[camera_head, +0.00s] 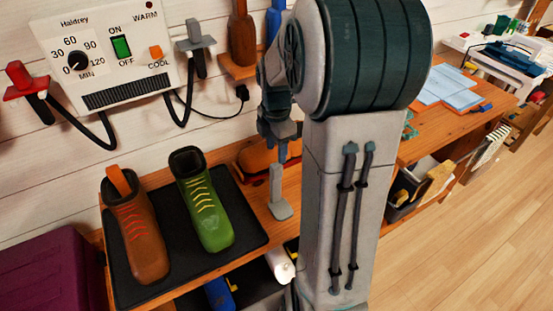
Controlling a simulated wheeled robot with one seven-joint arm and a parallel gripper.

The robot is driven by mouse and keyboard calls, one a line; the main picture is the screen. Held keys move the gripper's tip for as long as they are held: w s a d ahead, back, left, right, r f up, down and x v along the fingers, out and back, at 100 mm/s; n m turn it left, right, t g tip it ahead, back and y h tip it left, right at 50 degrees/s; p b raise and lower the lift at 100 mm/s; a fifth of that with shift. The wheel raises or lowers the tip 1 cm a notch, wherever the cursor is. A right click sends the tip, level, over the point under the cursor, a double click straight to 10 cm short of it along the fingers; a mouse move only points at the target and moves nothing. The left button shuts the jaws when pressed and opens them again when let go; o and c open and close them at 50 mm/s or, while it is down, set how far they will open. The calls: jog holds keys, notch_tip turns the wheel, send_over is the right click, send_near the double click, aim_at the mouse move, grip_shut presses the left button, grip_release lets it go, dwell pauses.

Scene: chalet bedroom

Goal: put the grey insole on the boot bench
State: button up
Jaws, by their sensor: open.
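My gripper (279,148) hangs over the back right of the wooden boot bench (292,180), partly hidden by my own arm. Its jaws are open. Just below it is a light grey, narrow upright piece with a flat foot (281,210); I cannot tell whether this is the grey insole or another thing, nor whether the gripper touches it. No other insole-like grey thing is plain in view. A brown boot (142,240) with orange laces and a green boot (208,215) with yellow laces stand on a black mat (183,275) on the bench.
A boot dryer (105,55) with hoses is on the wall behind. A red-orange item (256,158) lies at the bench's back. A white roll (281,265) and a blue item (219,294) lie below. A purple box (50,265) is left; the floor right (470,230) is clear.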

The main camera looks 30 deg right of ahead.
jog(key=s+a+r+m+t, duration=0.1)
jog(key=s+a+r+m, duration=0.1)
jog(key=s+a+m, duration=0.4)
jog(key=s+a+r+m+t, duration=0.1)
jog(key=s+a+r+m, duration=0.2)
jog(key=s+a+m, duration=0.3)
jog(key=s+m, duration=0.3)
jog(key=m, duration=0.3)
jog(key=shift+r, duration=0.3)
